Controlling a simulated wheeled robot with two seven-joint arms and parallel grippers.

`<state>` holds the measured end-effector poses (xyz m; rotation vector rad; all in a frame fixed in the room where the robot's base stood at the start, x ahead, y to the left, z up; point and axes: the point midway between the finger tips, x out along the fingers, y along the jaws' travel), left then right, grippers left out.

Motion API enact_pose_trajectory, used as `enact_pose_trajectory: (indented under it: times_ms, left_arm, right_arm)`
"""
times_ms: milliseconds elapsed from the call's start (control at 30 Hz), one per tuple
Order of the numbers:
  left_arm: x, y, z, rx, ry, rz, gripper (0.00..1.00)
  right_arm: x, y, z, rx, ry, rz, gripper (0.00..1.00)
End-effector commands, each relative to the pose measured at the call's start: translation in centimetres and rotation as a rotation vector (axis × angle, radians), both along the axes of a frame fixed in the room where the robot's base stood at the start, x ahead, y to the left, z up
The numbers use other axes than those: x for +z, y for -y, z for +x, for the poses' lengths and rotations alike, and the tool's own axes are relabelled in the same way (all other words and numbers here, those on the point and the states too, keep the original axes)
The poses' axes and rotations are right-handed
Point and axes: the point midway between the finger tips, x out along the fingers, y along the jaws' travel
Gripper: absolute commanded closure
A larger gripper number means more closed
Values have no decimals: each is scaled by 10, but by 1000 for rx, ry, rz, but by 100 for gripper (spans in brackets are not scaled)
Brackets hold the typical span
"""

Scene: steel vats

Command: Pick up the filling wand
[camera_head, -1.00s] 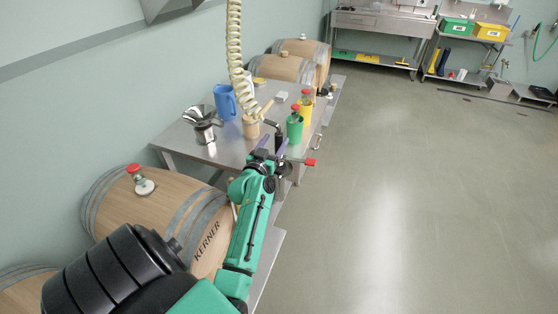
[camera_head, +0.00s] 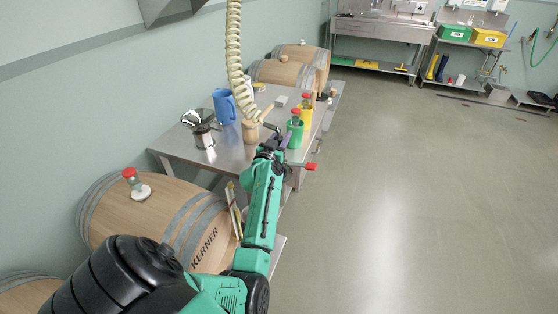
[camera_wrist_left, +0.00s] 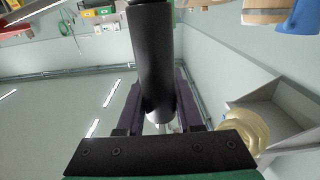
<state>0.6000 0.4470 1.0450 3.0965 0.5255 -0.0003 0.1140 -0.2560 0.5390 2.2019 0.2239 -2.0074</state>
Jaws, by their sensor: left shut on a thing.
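The filling wand has a black cylindrical handle (camera_wrist_left: 152,60) and a thin bent metal pipe (camera_head: 270,126), which meets the lower end of the cream coiled hose (camera_head: 238,75). My left gripper (camera_head: 274,143) is at the near right corner of the steel table. It is shut on the black handle, which lies between its purple fingers in the left wrist view (camera_wrist_left: 155,110). The gripper and wrist hide part of the handle in the head view. My right gripper is not in view.
The steel table (camera_head: 225,160) holds a blue jug (camera_head: 224,105), a metal funnel vessel (camera_head: 203,135), a wooden vessel (camera_head: 250,131) and green (camera_head: 295,133) and yellow (camera_head: 305,117) cups. A red-ended part (camera_head: 311,166) juts beside my wrist.

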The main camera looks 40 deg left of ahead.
Motion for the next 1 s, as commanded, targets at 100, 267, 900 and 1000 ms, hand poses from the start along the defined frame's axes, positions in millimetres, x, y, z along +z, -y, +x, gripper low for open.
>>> enact_pose_trajectory:
  times_ms: [100, 267, 900, 1000]
  left_arm:
    - [2, 0, 0, 0, 2, 4, 100]
    - [14, 0, 1, -1, 6, 5, 100]
    - [178, 0, -1, 2, 7, 5, 100]
    - [192, 0, 0, 1, 5, 3, 100]
  right_arm:
    - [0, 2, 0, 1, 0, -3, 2]
    - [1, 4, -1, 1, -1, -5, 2]
    - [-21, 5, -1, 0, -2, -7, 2]
    - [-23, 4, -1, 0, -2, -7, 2]
